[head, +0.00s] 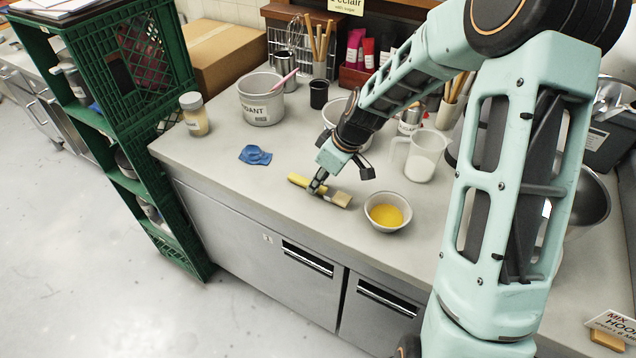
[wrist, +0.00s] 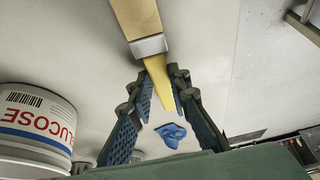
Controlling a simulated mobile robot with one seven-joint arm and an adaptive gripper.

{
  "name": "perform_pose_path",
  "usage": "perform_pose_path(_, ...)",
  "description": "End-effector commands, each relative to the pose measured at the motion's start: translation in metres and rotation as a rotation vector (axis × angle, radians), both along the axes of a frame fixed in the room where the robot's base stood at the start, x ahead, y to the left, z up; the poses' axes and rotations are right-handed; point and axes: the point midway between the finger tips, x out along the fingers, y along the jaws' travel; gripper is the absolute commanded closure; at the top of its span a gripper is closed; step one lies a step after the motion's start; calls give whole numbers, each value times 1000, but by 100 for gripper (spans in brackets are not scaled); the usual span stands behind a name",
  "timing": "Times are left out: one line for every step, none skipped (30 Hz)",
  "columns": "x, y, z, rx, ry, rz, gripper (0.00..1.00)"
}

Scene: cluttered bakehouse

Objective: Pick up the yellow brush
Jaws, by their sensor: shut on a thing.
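The yellow brush (head: 300,181) is at the counter's front part in the head view, its yellow handle to the left and its pale bristles to the right. My gripper (head: 317,187) reaches down onto the middle of it. In the wrist view the yellow handle (wrist: 158,76) runs between the two fingers of my gripper (wrist: 163,88), which are shut on it. The metal band and bristles stick out beyond the fingertips. The brush is at or very close to the counter top; I cannot tell if it touches.
A bowl of yellow liquid (head: 388,211) stands just right of the bristles. A blue cloth (head: 255,155) lies to the left. A large pot (head: 261,99), a jar (head: 194,114) and a measuring jug (head: 419,156) stand around. A glucose tub (wrist: 36,126) is close in the wrist view.

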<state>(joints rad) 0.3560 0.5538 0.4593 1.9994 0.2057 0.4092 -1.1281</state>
Motion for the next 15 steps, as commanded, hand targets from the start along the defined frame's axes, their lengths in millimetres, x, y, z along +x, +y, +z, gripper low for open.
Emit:
perform_pose_path(0,0,8,0,-2,1,100)
perform_pose_path(0,0,11,0,-2,1,100)
perform_pose_path(0,0,17,0,-2,1,100)
perform_pose_path(1,0,22,0,-2,0,100)
perform_pose_path(1,0,27,0,-2,0,100)
perform_pose_path(-1,-1,34,-1,-2,0,100)
perform_pose_path(-7,-3,40,-1,-2,-2,100)
perform_pose_path(-12,-4,47,-2,-1,-3,100)
perform_pose_path(-20,-5,56,-3,-2,-2,100)
perform_pose_path(-25,-7,63,-2,-1,-3,100)
perform_pose_path(-31,-7,70,-2,-2,-1,100)
perform_pose_path(-38,-9,79,-2,-1,-3,100)
perform_pose_path(-43,-9,85,-2,-1,-4,100)
perform_pose_path(-48,-10,91,-2,-1,-3,100)
perform_pose_path(-57,-12,96,-3,1,-4,100)
